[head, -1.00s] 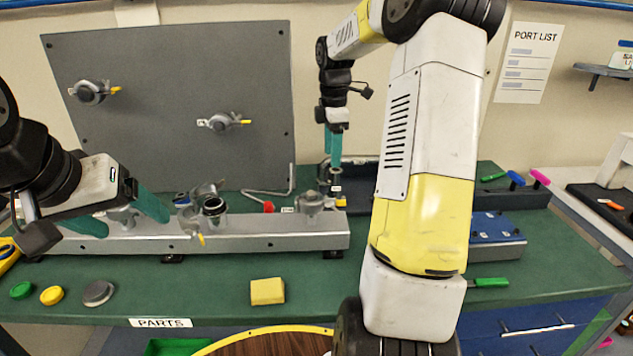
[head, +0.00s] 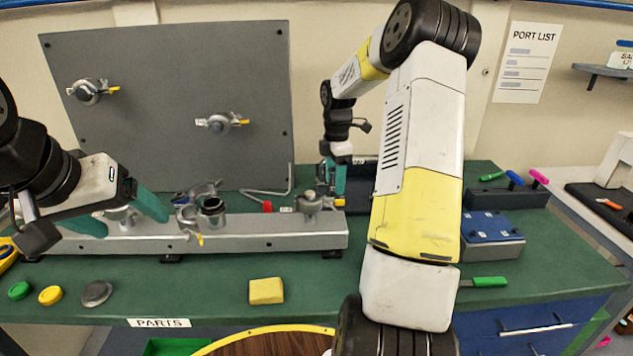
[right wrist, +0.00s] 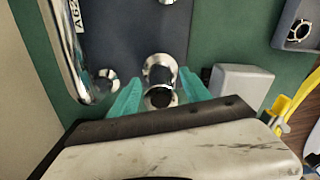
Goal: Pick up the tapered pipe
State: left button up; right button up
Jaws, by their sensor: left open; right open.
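A shiny metal pipe piece (right wrist: 160,68), which looks like the tapered pipe, stands on a dark mat in the right wrist view. A round rim and a dark open mouth show on it. My right gripper (right wrist: 160,80) is open, with one teal finger on each side of the pipe; I cannot tell whether they touch it. In the head view my right gripper (head: 335,194) is low behind the right end of the grey rail, and the pipe is hidden there. My left gripper (head: 135,224) is open and empty over the left part of the rail.
The grey rail (head: 270,242) holds several clamps and fittings.

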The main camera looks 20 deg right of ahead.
jog(key=shift+c, duration=0.2)
grip_shut()
jog(key=shift+r, duration=0.1)
notch_tip(320, 180, up, 10)
jog(key=shift+f, duration=0.1)
